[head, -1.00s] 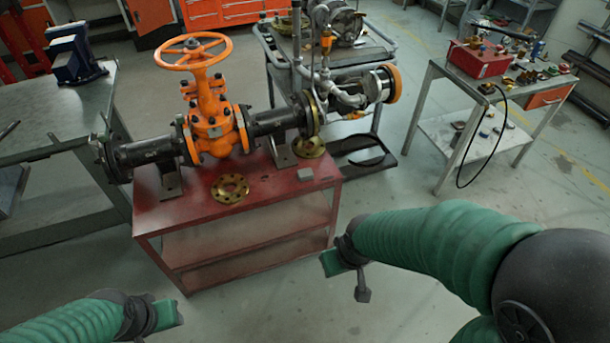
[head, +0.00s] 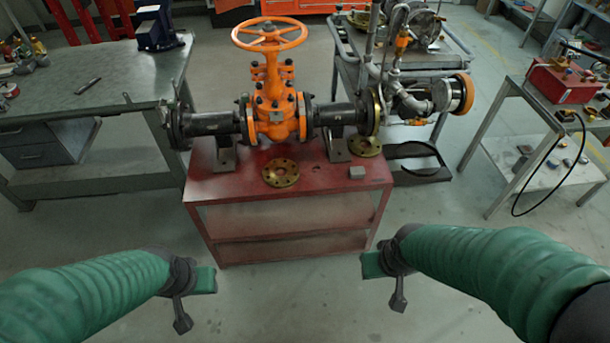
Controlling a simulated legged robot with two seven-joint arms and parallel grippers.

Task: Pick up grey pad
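The grey pad (head: 357,172) is a small block. It lies flat near the front right corner of the red table's top. My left gripper (head: 205,281) is at the lower left, in front of the table and well apart from the pad. My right gripper (head: 372,265) is in front of the table's right side, below the pad in the picture and not touching it. Each shows a green tip and a dark part hanging down. I cannot make out the fingers. Nothing held is visible in either one.
The red table (head: 215,190) carries an orange gate valve (head: 273,105) with dark pipes, a brass flange (head: 281,173) and another brass flange (head: 365,147). A workbench (head: 90,100) stands left, a cart (head: 345,60) behind right, and a side table (head: 500,150) at far right. The floor in front is clear.

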